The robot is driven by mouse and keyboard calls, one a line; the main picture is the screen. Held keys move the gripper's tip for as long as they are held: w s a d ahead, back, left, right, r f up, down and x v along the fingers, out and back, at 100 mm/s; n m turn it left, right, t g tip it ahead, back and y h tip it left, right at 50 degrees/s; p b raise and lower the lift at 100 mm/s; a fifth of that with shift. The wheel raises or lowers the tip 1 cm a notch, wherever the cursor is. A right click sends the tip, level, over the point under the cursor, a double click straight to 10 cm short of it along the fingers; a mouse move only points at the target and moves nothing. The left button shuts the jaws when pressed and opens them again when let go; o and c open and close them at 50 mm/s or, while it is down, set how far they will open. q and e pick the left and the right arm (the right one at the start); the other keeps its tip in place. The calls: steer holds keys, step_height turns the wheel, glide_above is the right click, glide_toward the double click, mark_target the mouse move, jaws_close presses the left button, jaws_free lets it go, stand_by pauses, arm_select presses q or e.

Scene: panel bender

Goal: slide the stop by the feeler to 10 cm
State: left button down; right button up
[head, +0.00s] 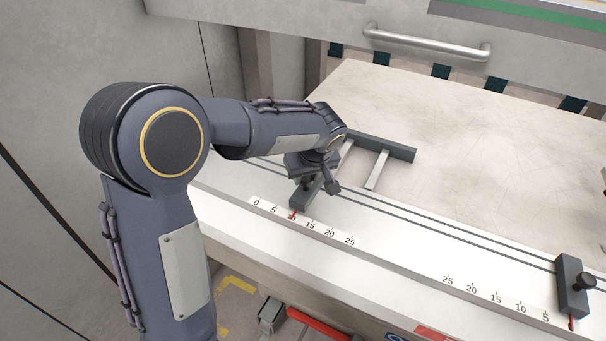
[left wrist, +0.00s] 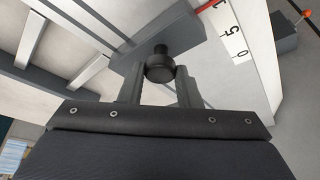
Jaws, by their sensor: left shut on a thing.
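The left stop (head: 299,200) is a dark grey block on the front rail. Its red pointer (head: 293,214) lies at about the 10 mark of the left scale (head: 311,226). A dark crossbar with light rods (head: 398,152), probably the feeler, lies just behind and to the right of this stop. My left gripper (head: 318,187) is above the stop. In the left wrist view its fingers (left wrist: 158,84) are shut on the stop's round black knob (left wrist: 160,67). The red pointer shows near the top there, beside the partly cut-off 10. My right gripper is out of view.
A second stop (head: 571,284) with a black knob stands at the far right, its red pointer past the 5 of a mirrored scale (head: 496,297). Two dark grooves run along the rail between the stops. The pale table (head: 480,150) behind is mostly clear. A metal handle (head: 427,45) is at the back.

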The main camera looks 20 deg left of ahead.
arm_select(q)
steer(key=c, duration=1.1)
jaws_free()
steer(key=v, duration=0.8)
steer(key=shift+b, duration=0.4)
steer(key=shift+f, duration=0.1)
steer(key=s+f+m+h, duration=0.1)
steer(key=s+m+h, duration=0.1)
steer(key=s, duration=0.6)
steer(key=s+f+m+t+h, duration=0.1)
steer(key=s+f+m+h, duration=0.1)
steer(key=s, duration=0.7)
steer(key=s+a+f+m+t+h, duration=0.1)
steer(key=s+m+h, duration=0.1)
steer(key=s, duration=0.6)
steer(key=shift+s+f+m+h, duration=0.3)
steer(key=shift+s+f+h, duration=0.05)
steer(key=shift+s+h, duration=0.05)
